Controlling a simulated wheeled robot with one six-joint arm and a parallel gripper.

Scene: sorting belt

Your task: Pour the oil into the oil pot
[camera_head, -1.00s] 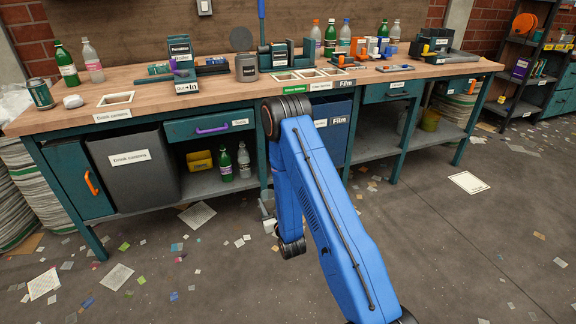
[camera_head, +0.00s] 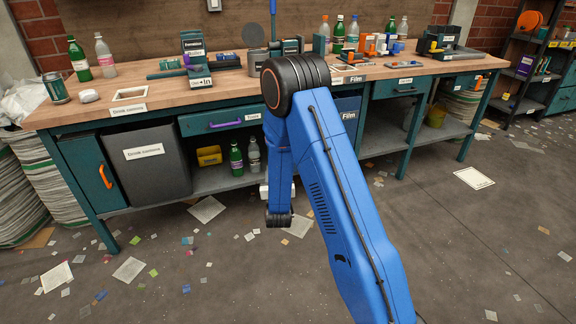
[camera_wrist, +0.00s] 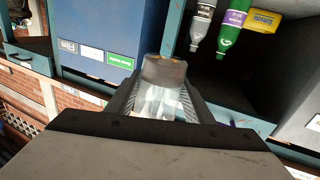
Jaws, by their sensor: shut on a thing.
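My gripper (camera_wrist: 160,104) is shut on a clear, glass-like container (camera_wrist: 157,100) with a brownish band at its far end (camera_wrist: 164,70). I cannot tell whether oil is in it. In the head view my gripper is mostly hidden behind my blue arm, low in front of the bench. A grey pot (camera_head: 257,62) stands on the bench top with its round lid (camera_head: 253,35) raised. My arm's elbow partly covers it. I take it as the oil pot, but its label is hidden. The held container is well apart from this pot.
Below are a grey bin (camera_head: 155,175) and a shelf with bottles (camera_head: 237,158).

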